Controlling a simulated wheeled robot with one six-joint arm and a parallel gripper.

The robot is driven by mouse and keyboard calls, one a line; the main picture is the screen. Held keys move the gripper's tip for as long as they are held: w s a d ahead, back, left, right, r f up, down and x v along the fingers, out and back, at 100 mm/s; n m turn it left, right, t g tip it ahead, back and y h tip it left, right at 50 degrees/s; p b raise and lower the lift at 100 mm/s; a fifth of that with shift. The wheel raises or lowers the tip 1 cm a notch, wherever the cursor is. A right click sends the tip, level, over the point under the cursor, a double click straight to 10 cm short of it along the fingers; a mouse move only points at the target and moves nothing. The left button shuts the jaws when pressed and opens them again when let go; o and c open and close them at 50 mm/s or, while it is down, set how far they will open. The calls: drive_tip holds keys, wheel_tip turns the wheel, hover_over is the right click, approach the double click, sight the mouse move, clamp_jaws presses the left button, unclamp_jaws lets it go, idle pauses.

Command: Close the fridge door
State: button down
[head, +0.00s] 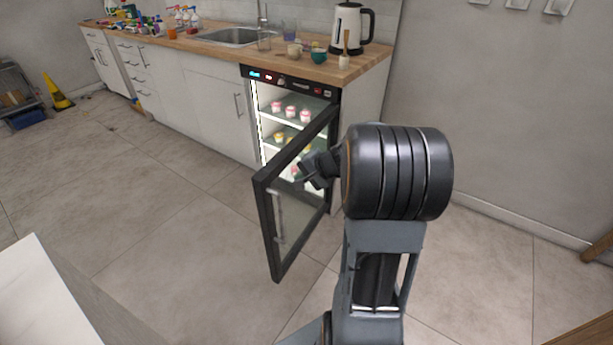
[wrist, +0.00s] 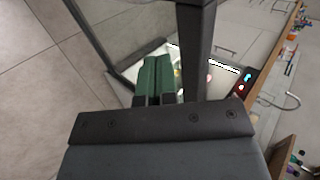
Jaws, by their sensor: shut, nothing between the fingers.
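The fridge (head: 290,88) is built in under the right end of the counter, with lit shelves inside. Its glass door (head: 298,205) has a dark frame and stands wide open, swung out into the room. A vertical bar handle (head: 279,218) is on the door near its free edge. My gripper (head: 309,172) is beside the door's upper part, at its right side; I cannot tell if it touches. In the wrist view, my gripper's green fingers (wrist: 154,75) are shut together and empty, with the door frame (wrist: 197,50) close to their right.
The wooden counter (head: 215,52) holds a sink, a kettle (head: 350,24), cups and bottles. Small pots stand on the fridge shelves. A pale table corner (head: 45,300) is at lower left. A yellow wet-floor sign (head: 55,93) stands far left. The tiled floor left of the door is clear.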

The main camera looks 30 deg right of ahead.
sight(274, 179)
drive_tip(key=shift+w+a+f, duration=0.55)
drive_tip(key=shift+w+a, duration=0.1)
drive_tip(key=shift+w, duration=0.45)
drive_tip(key=shift+w+a+f, duration=0.55)
drive_tip(key=shift+w+a, duration=0.05)
drive_tip(key=shift+w, duration=0.45)
drive_tip(key=shift+w+a+f, duration=0.55)
drive_tip(key=shift+w+a, duration=0.1)
drive_tip(key=shift+w, duration=0.45)
